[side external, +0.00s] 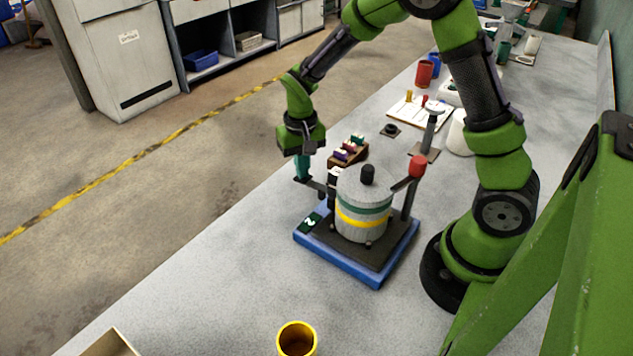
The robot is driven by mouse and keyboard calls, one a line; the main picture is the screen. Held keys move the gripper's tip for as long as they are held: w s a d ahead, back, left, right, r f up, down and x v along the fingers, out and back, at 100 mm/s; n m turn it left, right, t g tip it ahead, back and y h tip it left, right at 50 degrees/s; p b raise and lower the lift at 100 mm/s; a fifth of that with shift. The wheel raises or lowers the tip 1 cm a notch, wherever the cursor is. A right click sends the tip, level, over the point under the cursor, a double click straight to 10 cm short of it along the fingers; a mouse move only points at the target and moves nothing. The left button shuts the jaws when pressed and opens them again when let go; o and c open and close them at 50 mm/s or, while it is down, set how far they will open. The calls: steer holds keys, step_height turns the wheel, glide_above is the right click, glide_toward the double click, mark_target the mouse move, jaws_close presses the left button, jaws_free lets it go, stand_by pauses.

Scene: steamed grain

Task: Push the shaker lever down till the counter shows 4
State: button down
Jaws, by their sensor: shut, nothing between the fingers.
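The shaker is a grey lidded pot (362,207) with green and yellow bands and a black knob, on a dark plate over a blue base (341,259). A dark bar (314,184), which looks like the lever, sticks out at the pot's far left. My gripper (302,177) points down with its teal fingertips shut, right at this bar's outer end. I cannot tell whether they touch it. The counter (311,222) at the base's left corner shows a tilted white digit that looks like 2. A red knob (417,166) tops a dark post right of the pot.
A yellow cup (297,340) stands at the front. A wooden rack (348,152) with coloured pieces sits behind the shaker. A red cup (425,73) and a white board (412,111) are farther back. The table left of the yellow cup is mostly clear.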

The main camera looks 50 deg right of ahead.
steer(key=shift+f, duration=0.4)
steer(key=shift+r, duration=3.05)
steer(key=shift+f, duration=1.6)
steer(key=shift+f, duration=0.1)
steer(key=shift+f, duration=1.35)
steer(key=shift+r, duration=3.05)
